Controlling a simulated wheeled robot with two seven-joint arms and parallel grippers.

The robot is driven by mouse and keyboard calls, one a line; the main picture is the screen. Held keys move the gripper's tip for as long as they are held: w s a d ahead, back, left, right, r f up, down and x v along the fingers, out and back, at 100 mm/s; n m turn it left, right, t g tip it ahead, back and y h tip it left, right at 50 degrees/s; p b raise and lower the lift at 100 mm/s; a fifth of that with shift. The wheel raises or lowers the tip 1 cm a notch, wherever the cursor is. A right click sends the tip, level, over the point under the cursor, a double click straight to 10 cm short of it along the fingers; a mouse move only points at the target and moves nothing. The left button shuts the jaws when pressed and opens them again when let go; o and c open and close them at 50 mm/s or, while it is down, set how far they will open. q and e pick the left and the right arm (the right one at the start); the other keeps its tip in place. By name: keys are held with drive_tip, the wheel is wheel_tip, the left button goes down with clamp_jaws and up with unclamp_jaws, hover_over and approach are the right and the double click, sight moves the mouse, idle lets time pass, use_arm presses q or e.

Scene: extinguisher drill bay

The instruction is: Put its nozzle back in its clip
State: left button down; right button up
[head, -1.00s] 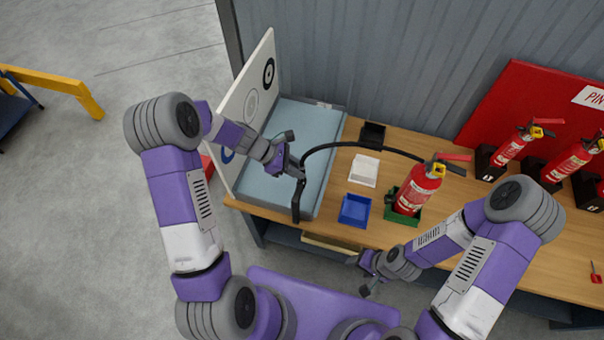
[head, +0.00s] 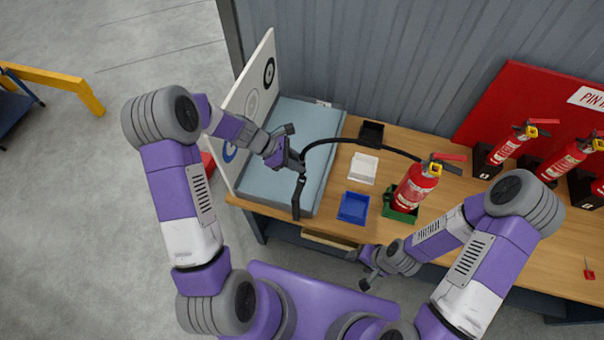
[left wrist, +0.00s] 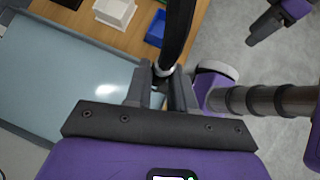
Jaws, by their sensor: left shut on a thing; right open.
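The red fire extinguisher (head: 414,187) stands upright in a green holder (head: 402,214) on the wooden bench. Its black hose (head: 350,142) arches left from its top to my left gripper (head: 300,164). My left gripper is shut on the hose near its nozzle (head: 297,199), which hangs down below the fingers over the tray's right edge. In the left wrist view the black hose (left wrist: 178,35) rises from between the fingers (left wrist: 164,92). My right gripper (head: 366,268) is open and empty in front of the bench. I cannot make out the clip on the extinguisher.
A grey-blue tray (head: 270,190) with a white target board (head: 247,105) lies at the bench's left end. A blue bin (head: 353,207), a white bin (head: 363,168) and a black bin (head: 371,132) stand between tray and extinguisher. Several extinguishers (head: 506,150) stand at right.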

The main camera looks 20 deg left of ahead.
use_arm(q)
drive_tip(key=w+d+p, duration=0.2)
drive_tip(key=w+d, duration=0.2)
drive_tip(key=d, duration=1.1)
drive_tip(key=w+d+p, duration=0.2)
drive_tip(key=w+d, duration=0.2)
drive_tip(key=d, duration=1.1)
drive_tip(key=f+b, duration=0.6)
drive_tip(key=f, duration=0.2)
drive_tip(key=f+b, duration=0.7)
drive_tip(key=shift+d+f, duration=0.2)
drive_tip(key=shift+f, duration=0.15)
idle(2.1)
drive_tip(key=c, duration=0.9)
unclamp_jaws()
drive_tip(key=shift+a, duration=0.1)
